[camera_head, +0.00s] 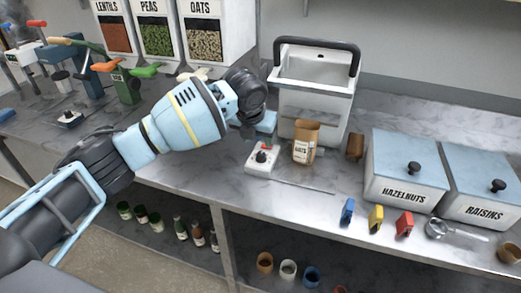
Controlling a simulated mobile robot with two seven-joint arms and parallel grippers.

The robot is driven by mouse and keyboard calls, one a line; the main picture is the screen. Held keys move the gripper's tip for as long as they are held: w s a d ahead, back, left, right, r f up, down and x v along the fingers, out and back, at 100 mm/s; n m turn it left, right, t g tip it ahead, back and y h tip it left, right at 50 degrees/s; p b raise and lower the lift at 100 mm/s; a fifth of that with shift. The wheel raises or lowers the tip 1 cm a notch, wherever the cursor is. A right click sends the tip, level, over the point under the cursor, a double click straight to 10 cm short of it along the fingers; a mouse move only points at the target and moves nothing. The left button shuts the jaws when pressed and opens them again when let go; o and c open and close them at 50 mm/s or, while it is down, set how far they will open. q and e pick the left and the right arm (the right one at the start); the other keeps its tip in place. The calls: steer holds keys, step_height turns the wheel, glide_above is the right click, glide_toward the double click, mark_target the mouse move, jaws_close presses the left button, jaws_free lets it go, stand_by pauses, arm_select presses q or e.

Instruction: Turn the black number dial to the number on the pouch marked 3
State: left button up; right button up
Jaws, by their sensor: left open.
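A small white box with a black number dial (262,157) stands on the marble counter near its front edge, in the middle of the view. The numbers around the dial are too small to read. A brown paper pouch (306,143) with a label that seems to read OATS stands just right of the box. No number on it can be made out. My left gripper (262,129) is open, above and just behind the dial box, apart from the dial as far as I can tell. Its fingers are partly hidden by my wrist. My right gripper is not in view.
A white bin with a black handle (315,100) stands behind the pouch. Hazelnuts (405,180) and raisins (485,195) boxes stand at the right, with blue, yellow and red clips (376,217) in front. Lentils, peas and oats dispensers (160,30) stand behind. A thin rod lies right of the dial box.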

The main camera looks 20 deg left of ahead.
mark_target(261, 153)
arm_select(q)
steer(key=shift+m+h, duration=0.5)
steer(key=shift+m, duration=0.2)
steer(key=shift+s+b+x, duration=0.15)
steer(key=shift+s+x, duration=0.05)
steer(key=shift+x, duration=1.45)
steer(key=shift+s+b+x, duration=0.15)
steer(key=shift+x, duration=1.45)
steer(key=shift+f, duration=0.15)
steer(key=shift+d, duration=0.1)
steer(key=c, duration=1)
